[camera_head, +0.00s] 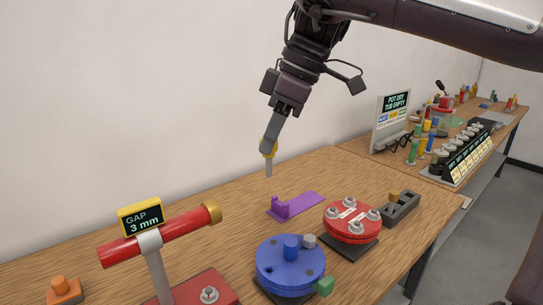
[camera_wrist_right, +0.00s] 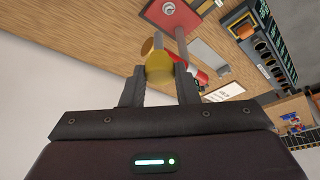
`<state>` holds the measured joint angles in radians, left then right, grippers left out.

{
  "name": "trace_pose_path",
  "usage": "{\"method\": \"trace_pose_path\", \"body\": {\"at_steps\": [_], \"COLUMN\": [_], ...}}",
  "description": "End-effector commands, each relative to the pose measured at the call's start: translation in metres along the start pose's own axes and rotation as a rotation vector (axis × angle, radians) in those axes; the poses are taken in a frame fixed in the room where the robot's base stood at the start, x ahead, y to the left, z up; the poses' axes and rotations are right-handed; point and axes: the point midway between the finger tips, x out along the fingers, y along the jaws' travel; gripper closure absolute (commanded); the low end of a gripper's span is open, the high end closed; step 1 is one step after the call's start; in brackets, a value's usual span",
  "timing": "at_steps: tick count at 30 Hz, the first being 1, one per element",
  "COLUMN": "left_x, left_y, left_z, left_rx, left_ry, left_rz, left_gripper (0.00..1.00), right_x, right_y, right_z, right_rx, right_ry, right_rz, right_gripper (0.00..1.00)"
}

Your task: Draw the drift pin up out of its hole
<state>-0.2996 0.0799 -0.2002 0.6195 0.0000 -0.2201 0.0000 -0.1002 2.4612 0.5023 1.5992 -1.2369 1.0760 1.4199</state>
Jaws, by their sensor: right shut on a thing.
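The drift pin (camera_head: 268,168), with a yellow head and a grey shank, hangs point down from my right gripper (camera_head: 268,144). The gripper is shut on its yellow head. The pin's lower end is in the air, seen against the wooden bench above and left of the purple bracket, and it is in no hole. In the right wrist view the yellow head (camera_wrist_right: 158,68) sits between the two fingertips (camera_wrist_right: 160,76). A blue flange (camera_head: 289,265) with a blue knob on top lies at the front, below the pin in the picture. My left gripper is out of view.
A purple bracket (camera_head: 294,205), a red bolted flange (camera_head: 351,218) and a grey block (camera_head: 400,208) stand nearby. A red pipe on a stand (camera_head: 160,237) with a gap sign (camera_head: 141,217) is at left. A wall lies behind; bare bench lies left of the bracket.

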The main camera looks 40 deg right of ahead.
Motion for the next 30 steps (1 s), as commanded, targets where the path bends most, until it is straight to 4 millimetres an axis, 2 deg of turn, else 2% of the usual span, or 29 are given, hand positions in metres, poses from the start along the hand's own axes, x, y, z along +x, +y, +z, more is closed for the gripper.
{"method": "trace_pose_path", "body": {"at_steps": [6,30], "left_x": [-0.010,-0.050], "left_y": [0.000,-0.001], "left_z": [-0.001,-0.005], "left_rx": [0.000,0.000], "left_ry": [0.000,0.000], "left_rz": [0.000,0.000], "left_gripper": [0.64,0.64], "right_x": [-0.014,-0.049], "right_y": [0.000,-0.001], "right_z": [-0.006,-0.020], "right_rx": [-0.001,0.000], "right_ry": [0.000,0.000], "right_rz": [0.001,0.000], "right_gripper": [0.96,0.96]}}
